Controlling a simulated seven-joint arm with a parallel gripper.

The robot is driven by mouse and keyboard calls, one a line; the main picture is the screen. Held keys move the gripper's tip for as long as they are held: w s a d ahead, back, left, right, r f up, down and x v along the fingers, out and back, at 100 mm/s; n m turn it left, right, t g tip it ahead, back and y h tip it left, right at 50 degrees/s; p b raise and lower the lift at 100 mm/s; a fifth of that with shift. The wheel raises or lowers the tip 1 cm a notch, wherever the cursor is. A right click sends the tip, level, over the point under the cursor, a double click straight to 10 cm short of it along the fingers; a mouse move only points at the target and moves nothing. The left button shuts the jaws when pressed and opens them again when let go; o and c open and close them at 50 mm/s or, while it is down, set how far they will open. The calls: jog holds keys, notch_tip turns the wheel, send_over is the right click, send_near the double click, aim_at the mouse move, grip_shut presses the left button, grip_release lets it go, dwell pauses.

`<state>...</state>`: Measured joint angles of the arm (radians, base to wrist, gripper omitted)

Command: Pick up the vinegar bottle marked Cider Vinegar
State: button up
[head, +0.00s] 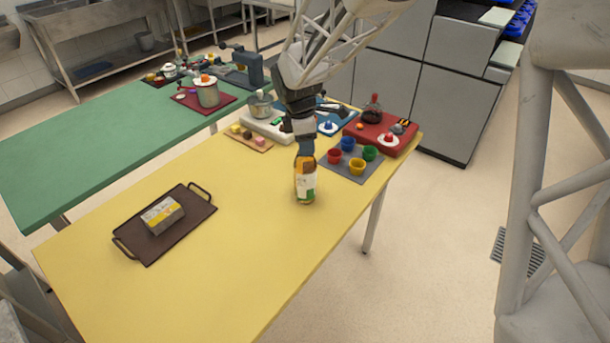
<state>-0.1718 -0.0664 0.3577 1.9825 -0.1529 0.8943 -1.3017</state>
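A bottle (305,182) with amber-brown contents and a white and green label stands upright on the yellow table (235,250), right of its middle. The writing on the label is too small to read, so I cannot tell whether it says Cider Vinegar. My gripper (305,146) points down directly over the bottle, at its neck. The bottle's top is hidden by or merges with the dark gripper. I cannot tell whether the fingers are open or closed around the neck.
Right behind the bottle are a grey mat (351,175) with several coloured cups and a red board (397,142) with a dark flask (373,108). A brown tray (187,233) holding a grey-yellow box (162,215) lies at left. The table's front is clear.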

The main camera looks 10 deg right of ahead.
grip_shut()
jog(key=shift+r, duration=0.2)
dwell(0.3)
jog(key=shift+r, duration=1.45)
jog(key=shift+s+r, duration=0.15)
jog(key=s+d+r, duration=0.1)
jog(key=s+d, duration=0.1)
jog(key=s, duration=1.3)
jog(key=shift+s+r, duration=0.2)
jog(key=shift+s, duration=0.05)
